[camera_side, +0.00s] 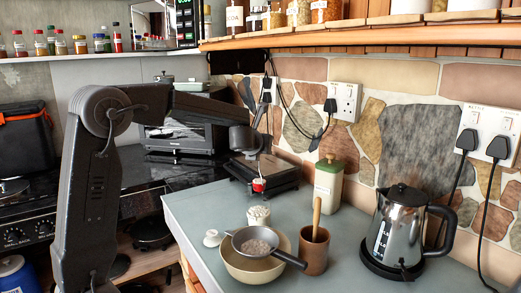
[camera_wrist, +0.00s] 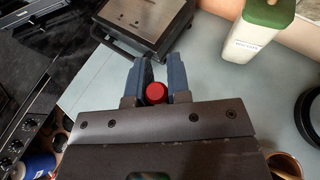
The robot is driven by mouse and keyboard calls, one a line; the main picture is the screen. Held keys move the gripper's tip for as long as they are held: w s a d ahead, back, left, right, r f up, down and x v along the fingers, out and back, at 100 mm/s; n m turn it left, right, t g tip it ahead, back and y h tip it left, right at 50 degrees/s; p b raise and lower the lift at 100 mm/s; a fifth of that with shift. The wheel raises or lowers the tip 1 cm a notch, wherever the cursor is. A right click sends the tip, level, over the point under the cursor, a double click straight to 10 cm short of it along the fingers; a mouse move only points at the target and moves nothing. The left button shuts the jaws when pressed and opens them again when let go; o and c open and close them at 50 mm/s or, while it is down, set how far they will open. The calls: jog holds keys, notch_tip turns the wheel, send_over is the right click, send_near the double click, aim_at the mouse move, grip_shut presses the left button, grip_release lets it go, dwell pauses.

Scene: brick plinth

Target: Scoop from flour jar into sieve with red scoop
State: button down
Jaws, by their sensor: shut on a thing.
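My gripper (camera_side: 259,178) hangs above the grey counter and is shut on the red scoop (camera_side: 258,186). In the wrist view, the red round end of the scoop (camera_wrist: 155,93) sits between my two blue fingers (camera_wrist: 160,78). The scoop's lower part is hard to make out. A small white jar (camera_side: 258,216), which looks like the flour jar, stands on the counter below the scoop in the side view. A sieve (camera_side: 233,236) with a black handle rests over a cream bowl (camera_side: 245,270).
A white lid (camera_side: 212,238) lies left of the jar. A brown cup (camera_side: 314,255) with a wooden handle stands right of the sieve. A green-lidded canister (camera_side: 328,185), a black grill (camera_side: 275,176) and a kettle (camera_side: 398,232) stand along the counter.

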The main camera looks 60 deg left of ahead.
jog(key=s+d+f+m+t+h, duration=0.2)
jog(key=s+d+m+h, duration=0.4)
jog(key=s+d, duration=0.6)
jog(key=d, duration=0.2)
jog(key=shift+d+t, duration=0.3)
jog(key=shift+t, duration=0.1)
jog(key=shift+d, duration=0.1)
